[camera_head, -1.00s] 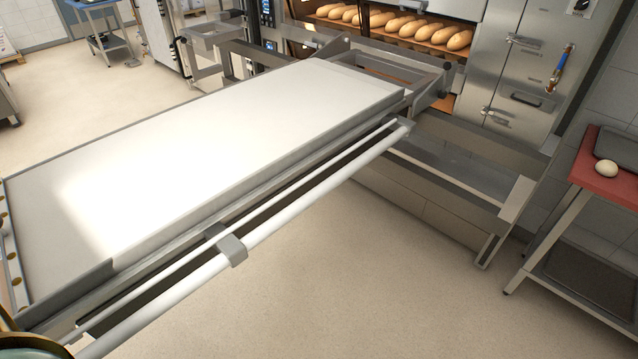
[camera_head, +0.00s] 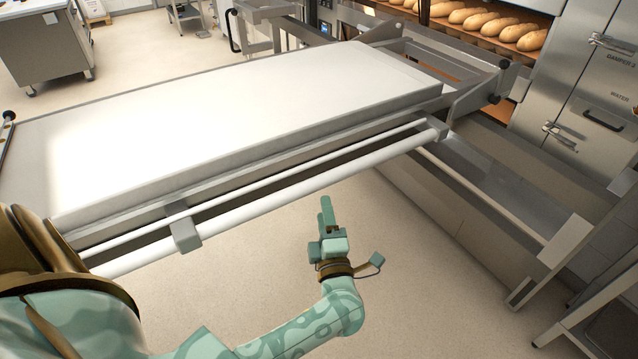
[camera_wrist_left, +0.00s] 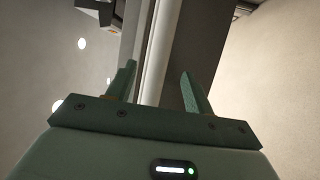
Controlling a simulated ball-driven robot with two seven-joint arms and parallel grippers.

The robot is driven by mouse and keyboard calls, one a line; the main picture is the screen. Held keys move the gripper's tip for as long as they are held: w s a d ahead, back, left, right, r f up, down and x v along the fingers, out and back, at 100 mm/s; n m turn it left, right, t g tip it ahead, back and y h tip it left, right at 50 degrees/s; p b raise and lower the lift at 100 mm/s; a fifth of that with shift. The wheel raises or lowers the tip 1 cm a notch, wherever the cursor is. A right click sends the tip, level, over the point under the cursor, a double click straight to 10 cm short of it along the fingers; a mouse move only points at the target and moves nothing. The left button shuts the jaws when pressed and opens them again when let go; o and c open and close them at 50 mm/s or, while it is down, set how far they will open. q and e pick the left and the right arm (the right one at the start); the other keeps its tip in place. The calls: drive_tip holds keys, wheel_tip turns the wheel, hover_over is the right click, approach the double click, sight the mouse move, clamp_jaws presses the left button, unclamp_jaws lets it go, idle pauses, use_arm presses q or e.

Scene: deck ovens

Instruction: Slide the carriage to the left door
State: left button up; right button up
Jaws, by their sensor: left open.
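The carriage (camera_head: 215,120) is a long loader with a pale, flat top, lying at a slant across the head view, with its far end by the ovens. A white rail (camera_head: 300,188) runs along its near side, with a grey bracket (camera_head: 184,234) on it. My left gripper (camera_head: 326,212) is below and in front of the rail's right half, apart from it in the head view. In the left wrist view, the open fingers (camera_wrist_left: 157,85) point toward a pale bar (camera_wrist_left: 158,50), which shows between and beyond them. My right gripper is not in view.
The oven deck with several loaves (camera_head: 490,27) is at the upper right, beside steel doors (camera_head: 590,80). A low steel frame (camera_head: 490,190) extends to the right of the carriage. A steel cabinet (camera_head: 42,50) stands at upper left. The near floor is clear.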

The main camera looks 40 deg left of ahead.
sight(318, 183)
use_arm(q)
drive_tip(key=x, duration=0.9)
drive_tip(key=shift+b, duration=0.35)
clamp_jaws()
